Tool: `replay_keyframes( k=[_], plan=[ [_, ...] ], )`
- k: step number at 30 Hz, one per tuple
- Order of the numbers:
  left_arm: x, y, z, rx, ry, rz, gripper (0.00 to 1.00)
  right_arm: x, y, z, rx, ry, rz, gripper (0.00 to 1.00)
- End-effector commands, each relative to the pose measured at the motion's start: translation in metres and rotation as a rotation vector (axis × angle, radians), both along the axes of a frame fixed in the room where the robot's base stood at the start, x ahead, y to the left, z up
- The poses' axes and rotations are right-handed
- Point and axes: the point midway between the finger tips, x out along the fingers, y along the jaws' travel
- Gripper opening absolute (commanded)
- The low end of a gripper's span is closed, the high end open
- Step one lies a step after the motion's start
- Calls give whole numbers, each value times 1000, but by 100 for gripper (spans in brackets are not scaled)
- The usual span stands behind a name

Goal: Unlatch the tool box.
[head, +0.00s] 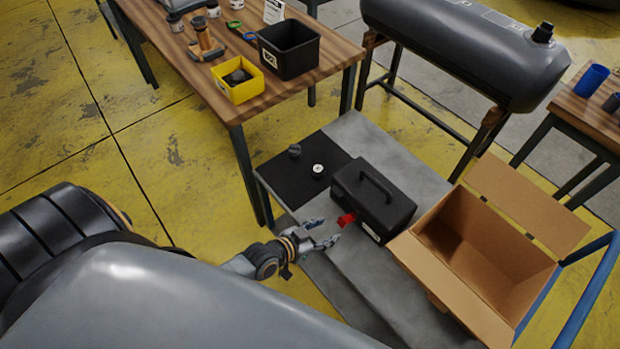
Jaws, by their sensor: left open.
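The black tool box (366,204) sits on the grey low bench, its lid shut and its handle on top. A red latch (346,219) shows on its front left side. My left gripper (328,232) is open and empty, with its fingers pointing toward the tool box. It is just in front of and below the red latch in the picture, apart from it as far as I can see. My right gripper is not in view.
An open cardboard box (468,267) stands close to the right of the tool box. A black mat (290,172) with two small round parts lies to its left. A wooden table (170,60) with a yellow bin (237,92) and a black bin (289,62) stands behind.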

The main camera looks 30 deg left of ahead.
Motion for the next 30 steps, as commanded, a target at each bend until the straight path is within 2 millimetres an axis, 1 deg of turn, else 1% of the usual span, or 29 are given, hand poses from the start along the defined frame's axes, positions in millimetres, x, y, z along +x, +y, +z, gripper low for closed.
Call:
replay_keyframes(
  k=[1, 3, 7, 10, 15, 30],
  plan=[
    [-10, 4, 5, 0, 1, 0, 49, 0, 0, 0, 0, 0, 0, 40],
    [-22, 8, 12, -1, 2, 0, 49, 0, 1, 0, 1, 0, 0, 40],
    [-39, 14, 22, 2, 2, 0, 49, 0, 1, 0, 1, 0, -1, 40],
    [-47, 17, 28, 0, 1, 0, 49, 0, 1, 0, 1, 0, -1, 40],
    [-53, 20, 32, -1, 0, 0, 49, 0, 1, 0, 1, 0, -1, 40],
    [-53, 20, 32, 0, 1, 1, 49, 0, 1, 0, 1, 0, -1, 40]
  ],
)
